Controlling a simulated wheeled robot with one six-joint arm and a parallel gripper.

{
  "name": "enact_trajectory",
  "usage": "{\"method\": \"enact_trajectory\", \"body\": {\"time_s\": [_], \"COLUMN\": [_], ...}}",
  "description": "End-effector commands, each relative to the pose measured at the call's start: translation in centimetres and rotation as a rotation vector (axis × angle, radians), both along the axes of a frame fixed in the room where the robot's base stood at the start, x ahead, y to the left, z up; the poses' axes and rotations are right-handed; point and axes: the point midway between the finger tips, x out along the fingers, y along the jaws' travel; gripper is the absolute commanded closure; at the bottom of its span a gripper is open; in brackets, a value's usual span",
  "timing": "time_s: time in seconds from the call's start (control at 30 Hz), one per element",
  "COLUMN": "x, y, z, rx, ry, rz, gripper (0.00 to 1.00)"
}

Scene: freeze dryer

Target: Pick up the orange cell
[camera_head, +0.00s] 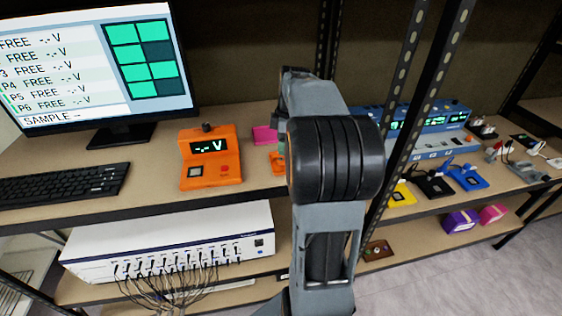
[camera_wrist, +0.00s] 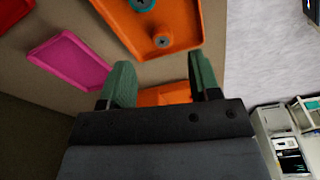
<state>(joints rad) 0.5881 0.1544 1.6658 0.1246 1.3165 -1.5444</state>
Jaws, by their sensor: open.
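In the wrist view, an orange block (camera_wrist: 165,96), which looks like the orange cell, shows partly between the two green fingers of my gripper (camera_wrist: 159,62). The gripper's dark body hides its lower part. The fingers stand apart, and I cannot tell whether either touches the block. A larger orange tray-like piece (camera_wrist: 182,22) with a metal stud and a teal ring lies just beyond the fingertips. In the head view, a small orange piece (camera_head: 276,161) shows at the left edge of my arm, which hides most of it and most of the gripper.
A pink tray (camera_wrist: 72,60) lies left of the fingers. An orange meter (camera_head: 210,158) reading "-.- V" stands left of my arm, beside a monitor (camera_head: 90,65) and keyboard (camera_head: 62,184). A black perforated post (camera_head: 425,100) rises right of my arm. Blue devices (camera_head: 425,118) stand behind it.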

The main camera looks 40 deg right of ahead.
Motion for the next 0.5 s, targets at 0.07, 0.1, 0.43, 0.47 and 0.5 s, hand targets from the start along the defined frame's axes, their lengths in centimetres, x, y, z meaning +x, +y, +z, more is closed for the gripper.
{"method": "enact_trajectory", "body": {"time_s": [0.07, 0.1, 0.43, 0.47, 0.5], "x": [0.0, 0.0, 0.3, 0.3, 0.3], "y": [0.1, 0.1, 0.8, 0.8, 0.8], "z": [-0.3, -0.6, -4.6, -4.8, -5.0], "rx": [0.001, 0.001, 0.002, 0.001, 0.001], "ry": [0.001, 0.002, 0.002, 0.002, 0.001], "rz": [0.0, 0.0, -0.001, -0.001, -0.001], "gripper": [0.43, 0.43, 0.43, 0.43, 0.43]}}
